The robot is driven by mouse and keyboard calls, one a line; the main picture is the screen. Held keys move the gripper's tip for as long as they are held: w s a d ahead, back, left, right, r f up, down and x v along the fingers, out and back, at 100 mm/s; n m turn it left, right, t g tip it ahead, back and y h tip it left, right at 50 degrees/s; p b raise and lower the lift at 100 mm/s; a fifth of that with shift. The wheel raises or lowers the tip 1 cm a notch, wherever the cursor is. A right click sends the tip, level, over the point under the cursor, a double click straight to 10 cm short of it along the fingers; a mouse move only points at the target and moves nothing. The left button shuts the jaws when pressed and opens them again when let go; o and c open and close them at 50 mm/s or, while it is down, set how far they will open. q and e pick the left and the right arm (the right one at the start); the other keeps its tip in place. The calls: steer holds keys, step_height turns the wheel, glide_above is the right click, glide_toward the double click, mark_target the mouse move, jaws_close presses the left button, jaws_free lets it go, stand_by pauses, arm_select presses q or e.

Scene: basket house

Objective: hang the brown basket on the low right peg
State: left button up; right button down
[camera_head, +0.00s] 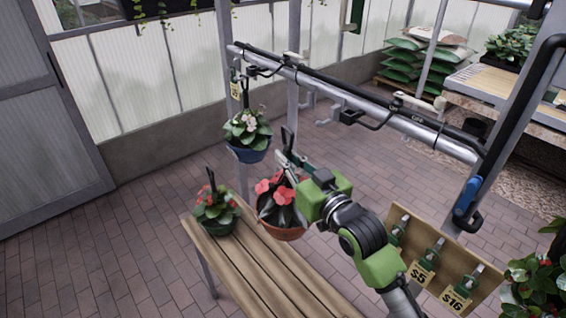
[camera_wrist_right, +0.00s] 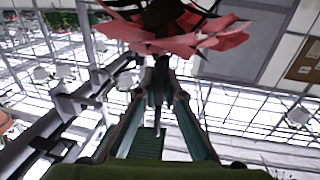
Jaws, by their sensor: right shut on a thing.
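The brown basket (camera_head: 283,232) with red flowers hangs upright from my right gripper (camera_head: 284,157), at the bench's right edge. I cannot tell if its bottom touches the bench. The gripper is shut on the basket's dark hanger. In the right wrist view the fingers (camera_wrist_right: 161,82) close around the dark hanger stem, with the red flowers (camera_wrist_right: 165,38) at the top. A metal rail (camera_head: 385,118) runs above and to the right of the basket. A pale peg (camera_head: 326,113) sticks out below it; which peg is the low right one is unclear. My left gripper is out of view.
A blue basket (camera_head: 249,155) with pale flowers hangs at the rail's left end. A green pot (camera_head: 218,225) with red flowers stands on the wooden bench (camera_head: 262,262). A board with price tags (camera_head: 422,272) is at lower right. The brick floor behind is clear.

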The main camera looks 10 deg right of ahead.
steer(key=w+d+b, duration=0.3)
steer(key=w+d, duration=0.1)
steer(key=d, duration=0.2)
steer(key=shift+r, duration=0.2)
steer(key=shift+d, duration=0.15)
stand_by(1.0)
steer(key=shift+d, duration=0.15)
stand_by(0.3)
steer(key=shift+w+d, duration=0.45)
steer(key=shift+d, duration=0.2)
steer(key=shift+w+d, duration=0.45)
steer(key=shift+d, duration=0.15)
steer(key=shift+d, duration=0.1)
